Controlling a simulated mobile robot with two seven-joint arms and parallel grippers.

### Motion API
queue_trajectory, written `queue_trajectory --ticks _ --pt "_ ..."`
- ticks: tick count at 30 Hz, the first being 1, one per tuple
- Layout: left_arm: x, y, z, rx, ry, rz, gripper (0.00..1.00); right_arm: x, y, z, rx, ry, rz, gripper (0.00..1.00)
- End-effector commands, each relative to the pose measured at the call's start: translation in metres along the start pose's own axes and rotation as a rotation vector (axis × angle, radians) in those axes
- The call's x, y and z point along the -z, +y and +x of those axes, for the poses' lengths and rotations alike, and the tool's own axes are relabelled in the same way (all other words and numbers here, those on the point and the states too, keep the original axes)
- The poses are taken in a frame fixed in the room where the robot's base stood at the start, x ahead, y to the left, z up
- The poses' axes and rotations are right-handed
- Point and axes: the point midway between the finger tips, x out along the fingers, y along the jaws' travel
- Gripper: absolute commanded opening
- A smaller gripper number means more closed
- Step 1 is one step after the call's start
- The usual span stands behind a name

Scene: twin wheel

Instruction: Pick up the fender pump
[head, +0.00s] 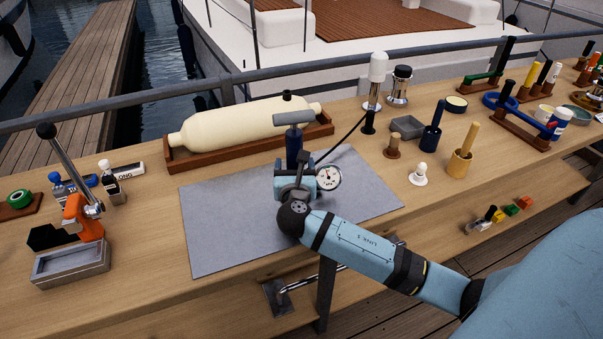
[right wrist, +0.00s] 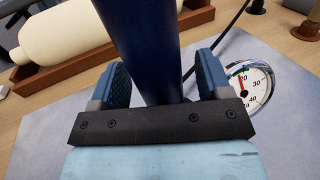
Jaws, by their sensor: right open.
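The fender pump (head: 294,146) stands upright on a grey mat (head: 215,222), with a dark blue barrel and a grey T-handle on top. A round pressure gauge (head: 328,178) and a black hose are beside it. In the right wrist view the blue barrel (right wrist: 143,45) rises between the two fingers of my right gripper (right wrist: 160,88), which is open around it. The gauge (right wrist: 248,88) shows at the right there. In the head view the right gripper (head: 297,188) is at the barrel's lower part and hides the pump's base. My left gripper is not in view.
A cream fender (head: 245,117) lies in a wooden cradle (head: 322,129) behind the mat. An orange-handled clamp tool (head: 82,220) stands at the left. Bottles, a mallet-like white-topped piece (head: 377,70) and pots line the right. The mat's left and right parts are bare.

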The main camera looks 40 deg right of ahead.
Motion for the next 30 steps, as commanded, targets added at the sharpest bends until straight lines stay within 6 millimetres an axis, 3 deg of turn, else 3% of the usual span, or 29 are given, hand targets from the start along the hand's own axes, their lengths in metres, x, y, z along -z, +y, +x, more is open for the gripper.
queue_trajectory --ticks 6,15,24,30 --pt "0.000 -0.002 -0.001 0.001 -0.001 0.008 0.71 0.000 0.000 0.002 -0.001 0.000 0.001 0.71" --pt "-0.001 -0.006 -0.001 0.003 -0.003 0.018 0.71 -0.001 0.000 0.002 -0.001 -0.001 0.001 0.06" --pt "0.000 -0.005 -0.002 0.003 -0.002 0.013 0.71 -0.004 0.000 0.002 -0.001 -0.001 0.002 0.06" --pt "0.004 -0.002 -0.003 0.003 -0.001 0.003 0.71 -0.025 0.000 0.002 -0.001 -0.004 0.004 0.06"
